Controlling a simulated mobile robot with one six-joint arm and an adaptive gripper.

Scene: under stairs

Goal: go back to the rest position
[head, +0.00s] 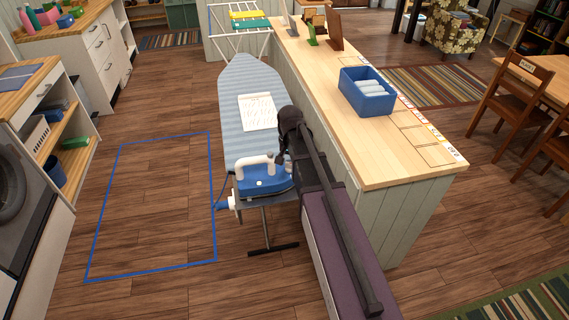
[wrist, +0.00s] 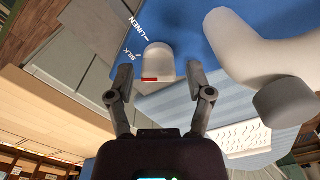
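My gripper (head: 284,163) is beside the right side of the iron, low over the end of the ironing board. In the wrist view my gripper (wrist: 160,74) is open, its two fingers well apart. A pale rounded knob (wrist: 157,60) with a red mark shows between and just beyond the fingertips, with no finger clearly touching it. Lettering reading LINEN and SILK lies beside it on the blue body. The blue iron (head: 262,180) with its white handle (head: 254,162) stands at the near end of the striped board (head: 243,85). The handle also fills the wrist view's right side (wrist: 250,55).
A white sheet with grey marks (head: 257,112) lies on the board. The wooden counter (head: 400,150) runs close along the right of my arm, bearing a blue bin (head: 367,100) of white rolls. A blue outline (head: 150,268) marks clear floor at left.

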